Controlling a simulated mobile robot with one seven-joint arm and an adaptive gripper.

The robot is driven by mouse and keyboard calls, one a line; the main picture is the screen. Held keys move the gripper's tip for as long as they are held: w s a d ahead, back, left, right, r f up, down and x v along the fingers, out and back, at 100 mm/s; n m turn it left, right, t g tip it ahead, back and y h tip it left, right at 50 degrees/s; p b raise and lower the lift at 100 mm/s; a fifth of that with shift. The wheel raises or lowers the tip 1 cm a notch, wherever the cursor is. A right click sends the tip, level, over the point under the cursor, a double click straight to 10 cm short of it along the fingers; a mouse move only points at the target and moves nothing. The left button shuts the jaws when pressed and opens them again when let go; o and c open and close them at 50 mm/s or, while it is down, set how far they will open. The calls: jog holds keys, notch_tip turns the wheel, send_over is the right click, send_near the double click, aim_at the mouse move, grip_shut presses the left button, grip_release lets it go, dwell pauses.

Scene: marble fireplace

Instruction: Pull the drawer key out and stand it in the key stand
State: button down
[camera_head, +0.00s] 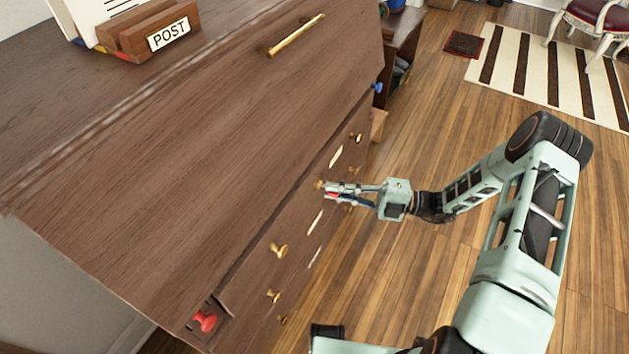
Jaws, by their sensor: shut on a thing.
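My gripper (328,189) is at the front of the brown wooden chest (200,140), beside an upper drawer, with its fingers closed. At its fingertips is a small brass piece (319,184) against the drawer front. It appears to be the drawer key, between two brass knobs; its shape is too small to make out and the fingers partly cover it. I cannot tell how far it sits in the lock. I cannot make out a key stand in this view.
The drawer fronts carry brass knobs (278,250) and pale plates. A red knob (205,320) is at the near corner, a blue knob (377,87) at the far one. A POST letter holder (160,30) stands on top. The wooden floor (430,130) beside the chest is mostly clear.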

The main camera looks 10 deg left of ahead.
jog(key=shift+s+d, duration=0.25)
jog(key=shift+d, duration=0.4)
jog(key=shift+s+d, duration=0.2)
jog(key=shift+d, duration=0.4)
dwell(0.7)
jog(key=s+d, duration=0.2)
jog(key=d, duration=0.4)
jog(key=shift+s+d, duration=0.15)
jog(key=shift+d, duration=0.05)
dwell(0.5)
dwell(0.3)
jog(key=w+d+r+m+t+h, duration=0.1)
jog(key=w+d+r+m+t, duration=0.1)
jog(key=d+r+t, duration=0.3)
jog(key=w+r+m+t+h, duration=0.1)
jog(key=w+r+m+t, duration=0.15)
jog(key=r, duration=0.35)
jog(key=w+d+r+m+t+h, duration=0.1)
jog(key=w+d+r+m+t, duration=0.1)
jog(key=d+r+m+t, duration=0.3)
notch_tip(320, 180, up, 20)
jog(key=a+n+p, duration=0.2)
jog(key=p, duration=2.4)
jog(key=shift+r+g+h, duration=0.15)
jog(key=shift+g+h, duration=0.15)
jog(key=shift+g, duration=0.05)
